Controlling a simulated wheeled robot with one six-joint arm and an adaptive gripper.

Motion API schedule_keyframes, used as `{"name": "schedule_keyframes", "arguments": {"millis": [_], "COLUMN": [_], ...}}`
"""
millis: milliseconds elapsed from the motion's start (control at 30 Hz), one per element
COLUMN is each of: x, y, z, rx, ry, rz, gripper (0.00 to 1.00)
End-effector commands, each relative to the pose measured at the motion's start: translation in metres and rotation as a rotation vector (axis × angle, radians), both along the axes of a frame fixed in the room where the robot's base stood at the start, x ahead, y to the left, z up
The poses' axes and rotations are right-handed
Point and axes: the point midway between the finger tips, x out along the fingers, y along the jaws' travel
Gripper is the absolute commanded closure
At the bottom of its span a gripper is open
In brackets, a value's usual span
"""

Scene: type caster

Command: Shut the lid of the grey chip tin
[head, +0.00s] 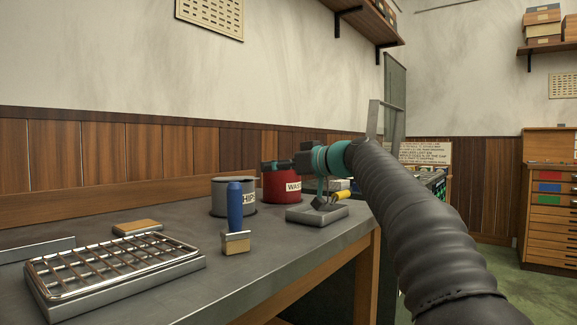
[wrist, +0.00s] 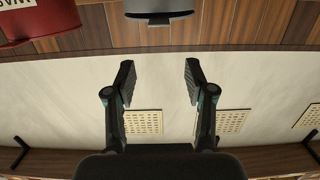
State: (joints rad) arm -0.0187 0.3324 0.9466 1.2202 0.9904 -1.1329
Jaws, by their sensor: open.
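The grey chip tin (head: 231,196), with letters ending in "HIPS" on its side, stands upright on the bench in the head view. Its top looks dark, and I cannot tell the lid's position there. A grey rounded part, seemingly of this tin (wrist: 158,6), is cut off at the top of the wrist view. My gripper (head: 268,165) points left, up and to the right of the grey tin in the head view, in line with the red tin's top. In the wrist view my gripper (wrist: 160,76) has its fingers wide apart with nothing between them.
A red tin (head: 281,187) marked "WAST" stands right of the grey tin and shows in the wrist view (wrist: 38,22). A blue-handled brush (head: 235,212), a wire rack (head: 115,266) and a grey block with a yellow-handled tool (head: 318,213) are on the bench (head: 265,272).

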Motion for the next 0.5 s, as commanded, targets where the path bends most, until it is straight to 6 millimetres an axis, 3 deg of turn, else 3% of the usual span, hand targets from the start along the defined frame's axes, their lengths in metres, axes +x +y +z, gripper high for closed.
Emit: {"name": "schedule_keyframes", "arguments": {"millis": [200,500], "x": [-0.017,-0.022], "y": [-0.022,-0.028], "z": [0.003,0.004], "rx": [0.0,-0.001], "ry": [0.0,-0.001], "rz": [-0.001,0.0], "gripper": [0.46,0.46]}}
